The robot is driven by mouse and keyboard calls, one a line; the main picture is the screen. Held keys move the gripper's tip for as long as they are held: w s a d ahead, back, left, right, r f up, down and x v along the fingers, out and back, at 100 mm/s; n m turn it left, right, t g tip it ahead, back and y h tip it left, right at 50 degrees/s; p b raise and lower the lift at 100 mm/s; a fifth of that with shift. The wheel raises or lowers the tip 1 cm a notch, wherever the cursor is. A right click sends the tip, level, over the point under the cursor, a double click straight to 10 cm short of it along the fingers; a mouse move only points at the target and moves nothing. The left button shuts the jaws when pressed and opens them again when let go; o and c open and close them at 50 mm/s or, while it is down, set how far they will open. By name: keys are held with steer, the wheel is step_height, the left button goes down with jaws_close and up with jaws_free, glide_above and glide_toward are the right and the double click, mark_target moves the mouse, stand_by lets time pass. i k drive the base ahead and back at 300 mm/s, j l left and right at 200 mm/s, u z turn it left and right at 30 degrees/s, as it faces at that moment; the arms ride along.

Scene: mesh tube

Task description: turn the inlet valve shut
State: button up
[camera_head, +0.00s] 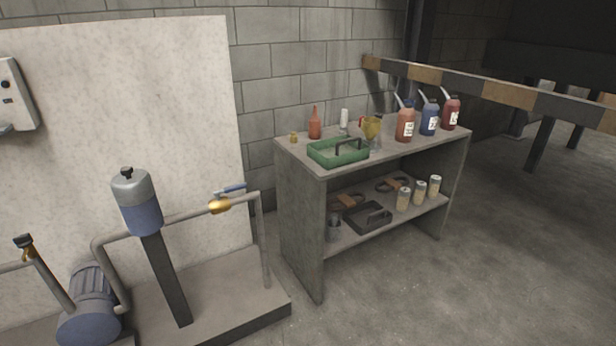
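The lever lies roughly along the pipe. A second brass fitting with a dark top (26,248) stands on a pipe at the far left. No label shows which one is the inlet valve. My gripper is not in view, and nothing is seen touching either fitting.
A blue pump motor (90,300) and a grey-blue canister on a post (138,203) stand on a concrete plinth (225,290) left of the valve. A shelf bench (302,230) with bottles and a green tray (325,155) stands right. Open floor lies front right.

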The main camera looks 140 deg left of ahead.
mark_target(240, 186)
steer(key=k+l+u, duration=0.15)
steer(key=u, duration=4.4)
